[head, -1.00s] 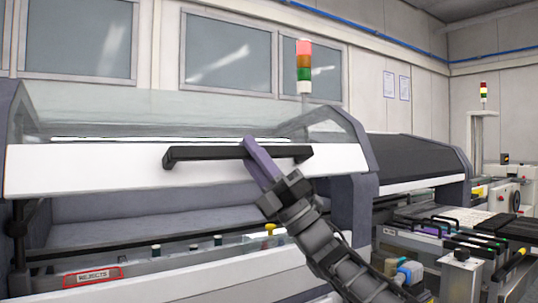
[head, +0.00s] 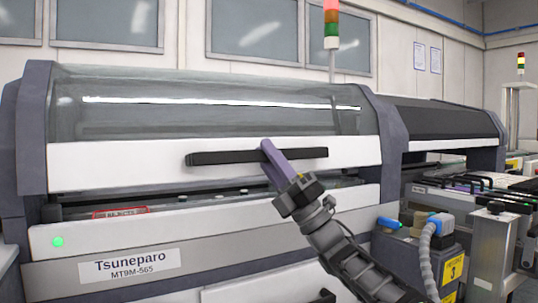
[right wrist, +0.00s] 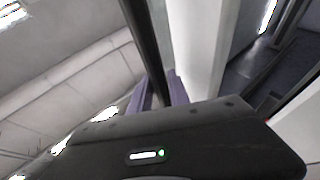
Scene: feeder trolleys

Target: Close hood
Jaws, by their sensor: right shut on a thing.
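The hood (head: 120,165) of the machine has a clear curved window and a white lower panel. It is lowered almost onto the machine's white front, with a narrow dark gap below it. A long black handle bar (head: 225,158) runs across its white panel. My right gripper (head: 267,150) is shut on the handle, right of its middle, with purple fingers around the bar. In the right wrist view the dark bar of the handle (right wrist: 143,40) runs down to the purple fingers (right wrist: 170,88), beside the white panel (right wrist: 198,45). My left gripper is not in view.
A red-framed rejects label (head: 121,212) shows partly in the gap under the hood. A signal tower (head: 331,30) stands behind the machine. A second machine with a dark hood (head: 440,120) stands at the right, near a grey box with blue connectors (head: 432,225).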

